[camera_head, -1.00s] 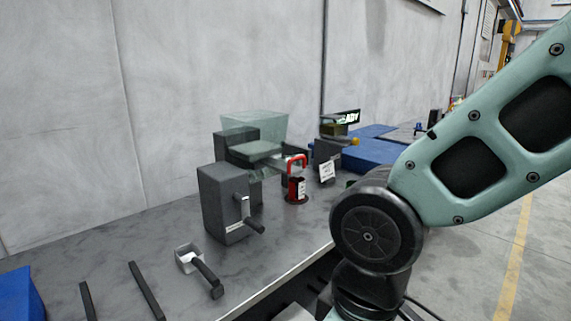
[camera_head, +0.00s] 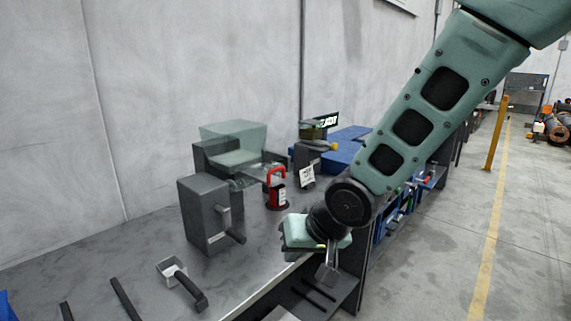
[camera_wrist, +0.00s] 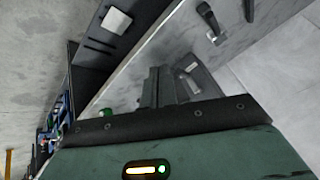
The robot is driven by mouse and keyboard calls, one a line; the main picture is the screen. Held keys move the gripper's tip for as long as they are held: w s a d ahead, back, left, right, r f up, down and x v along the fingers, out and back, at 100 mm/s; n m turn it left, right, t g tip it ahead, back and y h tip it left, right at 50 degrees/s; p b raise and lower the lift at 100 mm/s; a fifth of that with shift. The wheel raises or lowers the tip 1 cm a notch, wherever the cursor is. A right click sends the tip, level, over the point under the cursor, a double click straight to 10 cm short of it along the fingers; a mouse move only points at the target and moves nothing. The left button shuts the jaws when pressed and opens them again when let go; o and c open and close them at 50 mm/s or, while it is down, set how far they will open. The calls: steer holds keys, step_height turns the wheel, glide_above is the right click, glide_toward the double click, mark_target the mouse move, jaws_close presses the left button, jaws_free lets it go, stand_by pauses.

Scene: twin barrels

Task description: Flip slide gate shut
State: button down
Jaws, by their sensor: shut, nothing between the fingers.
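A dark grey box (camera_head: 200,215) stands upright on the bench, with a light slotted plate and a black-gripped lever (camera_head: 235,236) on its front right. Behind it is a grey unit with a clear hopper (camera_head: 235,142) and a flat pale green plate. I cannot tell which part is the slide gate. My gripper (camera_head: 327,272) hangs by the bench's front edge, right of the box and apart from it. Its fingers also show in the wrist view (camera_wrist: 157,84), shut and empty, partly hidden by the gripper body.
A scoop-like tool with a black handle (camera_head: 187,288) lies at the bench front. A red padlock-shaped item (camera_head: 276,188) and a white tag (camera_head: 307,174) stand right of the box. Blue bins (camera_head: 350,140) lie behind. Open floor is at right.

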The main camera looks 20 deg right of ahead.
steer(key=w+d+r+m+t+y+p, duration=0.4)
steer(key=w+d+r+m+t, duration=0.3)
steer(key=w+d+m, duration=0.4)
steer(key=w+d+r, duration=0.1)
steer(key=d, duration=0.1)
steer(key=shift+w+d+r+t+y+p, duration=0.3)
steer(key=shift+r+y+p, duration=0.05)
steer(key=shift+r+y, duration=0.05)
steer(key=p+x, duration=0.4)
steer(key=x, duration=0.9)
steer(key=shift+w+a+f+p, duration=0.2)
steer(key=shift+w+p, duration=0.1)
steer(key=shift+w, duration=0.15)
